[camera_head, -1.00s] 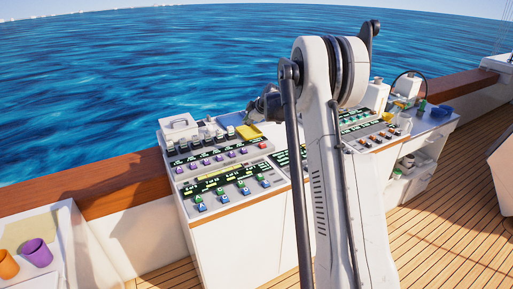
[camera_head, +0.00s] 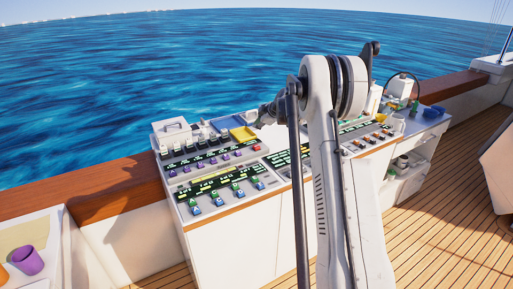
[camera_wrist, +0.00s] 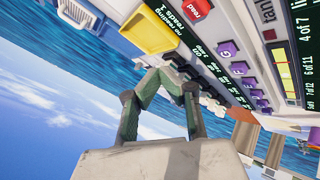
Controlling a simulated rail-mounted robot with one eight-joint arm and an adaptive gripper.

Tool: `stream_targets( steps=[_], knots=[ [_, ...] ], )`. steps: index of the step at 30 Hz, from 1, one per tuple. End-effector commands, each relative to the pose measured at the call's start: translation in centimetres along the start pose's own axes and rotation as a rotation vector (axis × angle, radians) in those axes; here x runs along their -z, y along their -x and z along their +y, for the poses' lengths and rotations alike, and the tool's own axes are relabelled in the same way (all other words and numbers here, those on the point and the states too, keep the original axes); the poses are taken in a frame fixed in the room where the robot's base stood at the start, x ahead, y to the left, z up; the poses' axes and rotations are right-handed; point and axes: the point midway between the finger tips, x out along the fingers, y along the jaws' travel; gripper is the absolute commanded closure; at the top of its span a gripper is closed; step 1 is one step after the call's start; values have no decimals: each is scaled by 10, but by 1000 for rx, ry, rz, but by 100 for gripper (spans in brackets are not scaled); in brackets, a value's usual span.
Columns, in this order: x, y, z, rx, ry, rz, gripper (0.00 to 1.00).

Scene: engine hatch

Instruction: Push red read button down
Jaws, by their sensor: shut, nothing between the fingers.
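The red read button (camera_wrist: 200,10) is at the top edge of the wrist view, partly cut off, beside a dark display with green text (camera_wrist: 170,28). In the head view the red button (camera_head: 257,147) shows small at the right end of the upper panel row. My gripper (camera_wrist: 165,80) is shut and empty, its green fingers together. In the wrist view the fingertips are below and left of the red button, apart from it in the picture. In the head view my arm covers part of the console, and the fingers are too small to make out.
A yellow tray (camera_wrist: 146,30) lies close to my fingers. Purple buttons (camera_wrist: 240,67) and dark keys (camera_wrist: 212,100) line the panel beside them. The console (camera_head: 235,235) stands against the wooden rail, with the sea behind. Open deck (camera_head: 445,230) lies to the right.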

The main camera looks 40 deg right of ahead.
Motion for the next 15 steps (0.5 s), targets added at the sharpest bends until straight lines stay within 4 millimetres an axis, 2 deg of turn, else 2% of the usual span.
stream_targets(
  steps=[15],
  knots=[
    [-32, -44, -32, 0, 0, 0, 100]
  ],
)
